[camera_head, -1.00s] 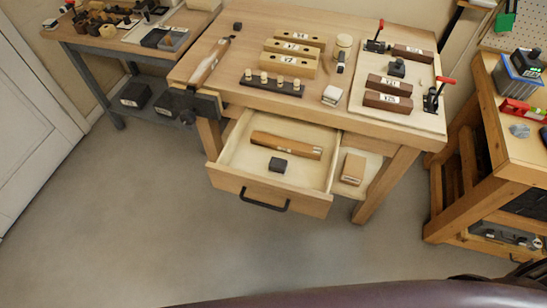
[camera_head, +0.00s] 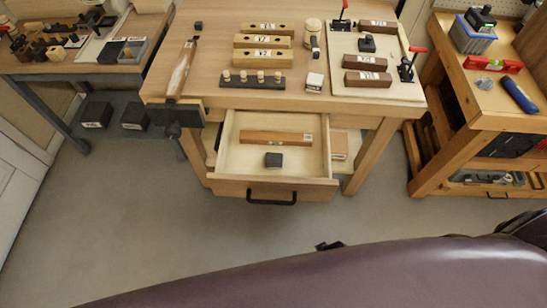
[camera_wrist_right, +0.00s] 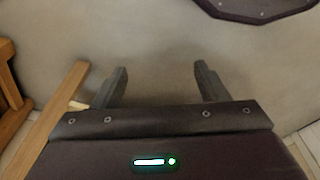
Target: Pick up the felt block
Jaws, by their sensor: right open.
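A small dark block (camera_head: 273,160) lies in the open drawer (camera_head: 225,181) of the wooden bench, in front of a long brown wooden piece (camera_head: 276,137). Another small dark block (camera_head: 198,25) sits on the bench top at the back left. I cannot tell from the pictures which of these is felt. My right gripper (camera_wrist_right: 160,70) is open and empty in the right wrist view, with bare floor between its fingers. My left gripper is not in view.
The bench top (camera_head: 215,85) holds wooden blocks, a peg rack (camera_head: 252,80) and a clamp board (camera_head: 405,91). The drawer handle (camera_head: 271,199) juts forward. Side benches stand left and right.

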